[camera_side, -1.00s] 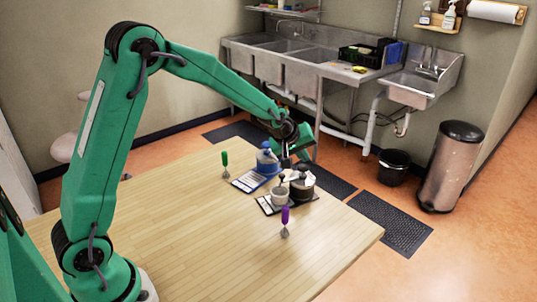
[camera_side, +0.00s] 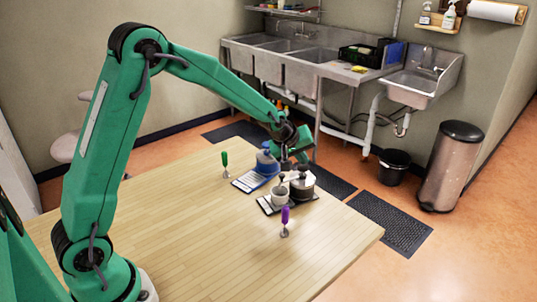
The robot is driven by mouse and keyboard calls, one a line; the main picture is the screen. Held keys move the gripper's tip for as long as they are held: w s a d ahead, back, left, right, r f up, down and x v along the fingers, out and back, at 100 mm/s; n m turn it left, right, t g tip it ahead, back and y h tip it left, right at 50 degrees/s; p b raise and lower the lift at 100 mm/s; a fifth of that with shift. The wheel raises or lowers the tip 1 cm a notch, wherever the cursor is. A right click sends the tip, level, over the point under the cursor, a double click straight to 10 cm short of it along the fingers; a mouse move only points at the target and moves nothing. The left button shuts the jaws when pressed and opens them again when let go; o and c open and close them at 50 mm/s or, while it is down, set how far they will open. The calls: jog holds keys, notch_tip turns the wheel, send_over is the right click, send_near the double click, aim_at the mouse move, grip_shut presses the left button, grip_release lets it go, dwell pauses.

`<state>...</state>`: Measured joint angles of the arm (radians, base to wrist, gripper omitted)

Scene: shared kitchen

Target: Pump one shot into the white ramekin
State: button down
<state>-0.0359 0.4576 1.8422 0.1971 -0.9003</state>
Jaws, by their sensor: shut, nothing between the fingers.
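The white ramekin (camera_side: 280,195) stands on a dark tray (camera_side: 266,206) with a white label, near the far right of the wooden table. A dark round pump dispenser (camera_side: 303,188) stands just behind and right of it, and its small spout appears to reach over the ramekin. My gripper (camera_side: 289,166) is shut and points down just above this dispenser's top. I cannot tell whether it touches the pump head. The ramekin's contents are too small to make out.
A blue pump dispenser (camera_side: 267,163) stands on a blue tray (camera_side: 247,182) behind left. A purple-handled tool (camera_side: 285,216) stands in front of the ramekin, and a green-handled tool (camera_side: 224,160) at the left. The near part of the table (camera_side: 200,240) is clear.

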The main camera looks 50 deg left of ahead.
aim_at(301, 167)
jog(key=shift+f, duration=1.15)
dwell(1.4)
jog(key=shift+r, duration=1.7)
notch_tip(301, 167, up, 6)
dwell(0.5)
jog(key=shift+s, duration=0.1)
dwell(0.4)
